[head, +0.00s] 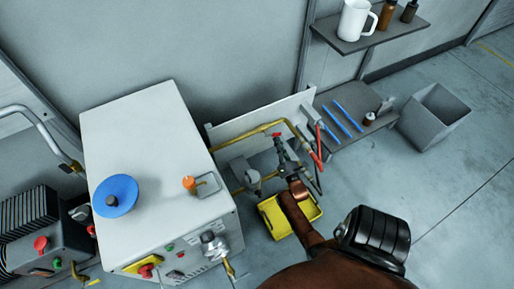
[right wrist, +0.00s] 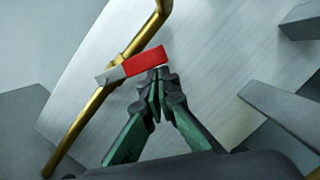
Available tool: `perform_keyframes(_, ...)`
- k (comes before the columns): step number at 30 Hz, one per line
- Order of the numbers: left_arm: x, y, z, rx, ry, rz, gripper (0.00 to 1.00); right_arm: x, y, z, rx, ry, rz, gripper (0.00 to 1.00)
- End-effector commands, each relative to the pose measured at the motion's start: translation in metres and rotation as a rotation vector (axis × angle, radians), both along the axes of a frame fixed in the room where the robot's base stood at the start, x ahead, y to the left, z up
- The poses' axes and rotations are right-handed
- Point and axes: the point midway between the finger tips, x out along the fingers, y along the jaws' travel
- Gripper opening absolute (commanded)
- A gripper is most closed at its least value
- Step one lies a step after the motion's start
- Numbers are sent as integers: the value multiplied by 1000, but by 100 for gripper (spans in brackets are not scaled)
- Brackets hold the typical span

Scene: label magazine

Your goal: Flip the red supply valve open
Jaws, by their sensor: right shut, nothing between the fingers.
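The red supply valve lever (head: 277,135) sits on a yellow-brass pipe (head: 243,137) against a pale back panel. In the right wrist view the red lever (right wrist: 138,63) lies slanted across the pipe (right wrist: 132,53), with a grey end piece on its left. My right gripper (head: 281,150) is shut and empty, its tips close to the lever. In the right wrist view the gripper tips (right wrist: 161,77) are just below the lever's right end. I cannot tell whether they touch it. My left gripper is not in view.
A large white cabinet (head: 140,130) with a blue disc (head: 115,195) stands left of the pipework. A yellow tray (head: 275,219) lies below my right gripper. Red-handled tools hang right of the valve. A grey bin (head: 433,116) and a low bench (head: 338,125) stand further right.

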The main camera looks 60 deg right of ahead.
Motion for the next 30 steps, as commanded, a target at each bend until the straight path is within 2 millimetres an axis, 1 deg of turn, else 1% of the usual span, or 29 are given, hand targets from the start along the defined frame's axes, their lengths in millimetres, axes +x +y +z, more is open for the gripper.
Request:
perform_keyframes(1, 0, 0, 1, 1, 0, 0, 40, -7, -7, 3, 1, -2, -10, 0)
perform_keyframes(6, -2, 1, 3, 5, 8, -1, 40, -16, -16, 8, 3, -4, -19, 0)
perform_keyframes(12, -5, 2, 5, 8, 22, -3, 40, -17, -18, 11, 4, -4, -18, 0)
perform_keyframes(30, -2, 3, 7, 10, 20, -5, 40, -16, -18, 13, 5, -4, -15, 0)
